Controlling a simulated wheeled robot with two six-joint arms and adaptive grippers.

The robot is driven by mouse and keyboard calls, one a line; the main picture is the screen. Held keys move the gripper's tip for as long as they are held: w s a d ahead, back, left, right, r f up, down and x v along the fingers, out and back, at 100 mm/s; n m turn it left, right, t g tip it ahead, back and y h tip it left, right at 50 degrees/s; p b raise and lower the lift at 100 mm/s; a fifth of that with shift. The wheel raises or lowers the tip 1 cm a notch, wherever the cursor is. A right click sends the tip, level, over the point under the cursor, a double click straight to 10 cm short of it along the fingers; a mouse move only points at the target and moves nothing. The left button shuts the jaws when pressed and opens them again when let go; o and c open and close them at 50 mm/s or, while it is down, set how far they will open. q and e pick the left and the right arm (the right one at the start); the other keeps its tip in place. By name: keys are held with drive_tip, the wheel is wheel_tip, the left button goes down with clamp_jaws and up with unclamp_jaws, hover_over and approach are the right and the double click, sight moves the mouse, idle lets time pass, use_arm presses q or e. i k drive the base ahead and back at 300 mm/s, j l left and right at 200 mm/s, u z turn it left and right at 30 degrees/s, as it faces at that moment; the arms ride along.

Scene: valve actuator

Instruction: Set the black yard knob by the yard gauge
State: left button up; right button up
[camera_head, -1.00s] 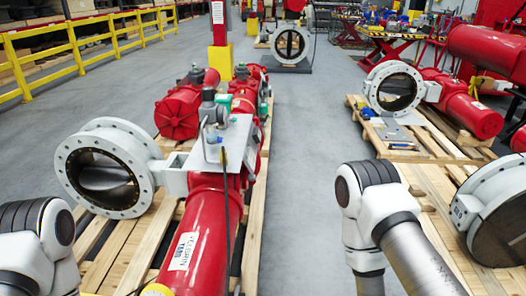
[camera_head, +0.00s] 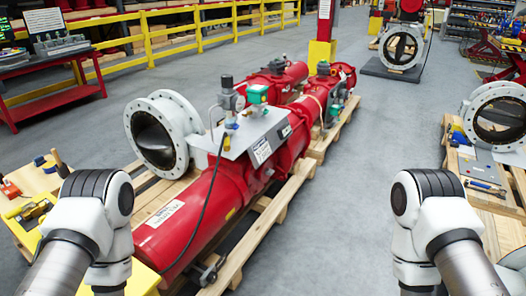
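A red valve actuator (camera_head: 205,215) with a white flanged valve (camera_head: 160,133) lies on a wooden pallet in the middle of the head view. A grey panel (camera_head: 238,138) on it carries a dark-topped fitting (camera_head: 226,92), a green box (camera_head: 257,94) and small blue and yellow parts. I cannot pick out a black knob or a gauge for sure; the fittings are too small to tell. My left arm shows at the lower left and my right arm at the lower right. Both grippers are outside the picture.
A red workbench (camera_head: 52,88) with equipment stands at the upper left, before a yellow railing (camera_head: 172,38). Tools lie on a yellow-edged surface (camera_head: 30,190) at the left. Another valve (camera_head: 496,116) rests on a pallet at the right. The grey floor (camera_head: 365,150) between is clear.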

sight(227, 80)
drive_tip(key=i+l+u, duration=0.5)
drive_tip(key=i+l, duration=0.65)
